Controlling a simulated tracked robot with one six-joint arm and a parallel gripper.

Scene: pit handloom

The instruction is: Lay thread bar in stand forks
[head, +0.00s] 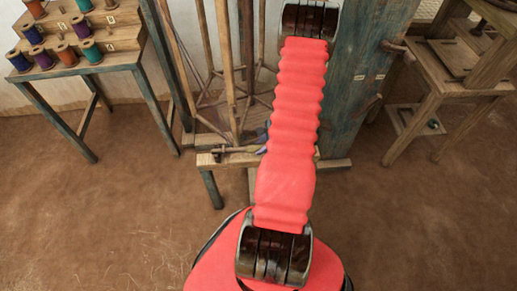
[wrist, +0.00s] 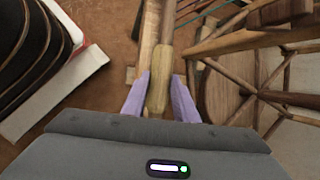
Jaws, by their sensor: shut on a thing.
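My gripper shows in the wrist view (wrist: 160,98), with its two purple fingers shut on a pale wooden bar (wrist: 158,88) that lies between them. The bar runs away from me toward the top of the view. In the head view only a bit of purple finger (head: 263,149) shows beside my red-sleeved arm, which hides most of the gripper. A short wooden rod with a dark end (head: 236,150) sticks out left of it, over or on a low wooden stand (head: 208,161) with blue-green legs. I cannot tell whether the rod touches the stand. I cannot make out the forks.
A spoked wooden frame (head: 233,90) rises behind the low stand; spokes also show in the wrist view (wrist: 262,60). A rack of coloured spools (head: 68,53) stands at left. A blue-green post (head: 365,80) and wooden stand (head: 437,95) are at right. The left floor is clear.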

